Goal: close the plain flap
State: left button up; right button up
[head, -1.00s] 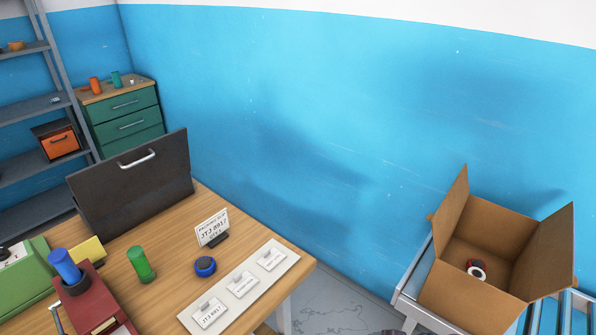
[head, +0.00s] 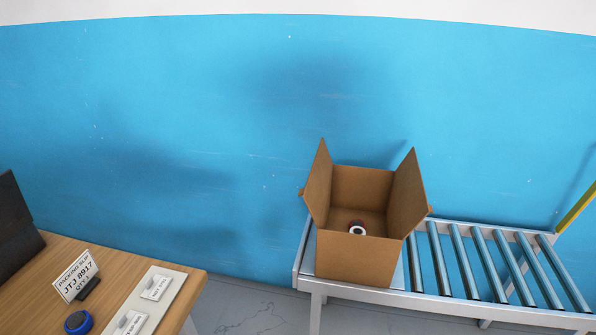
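An open cardboard box (head: 360,258) stands on the left end of a roller conveyor. Its left flap (head: 318,185) and right flap (head: 409,193) stand up and lean outward. Small tabs show at the outer edges of both. I cannot tell which flap is the plain one. Neither of my grippers is in view.
The roller conveyor (head: 487,262) runs to the right with bare rollers. A wooden table (head: 190,288) at lower left holds a packing slip sign (head: 77,275), a white label tray (head: 165,275) and a blue round item (head: 78,321). A floor gap separates table and conveyor.

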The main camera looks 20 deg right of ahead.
aim_at(314, 192)
jog(key=z, duration=1.2)
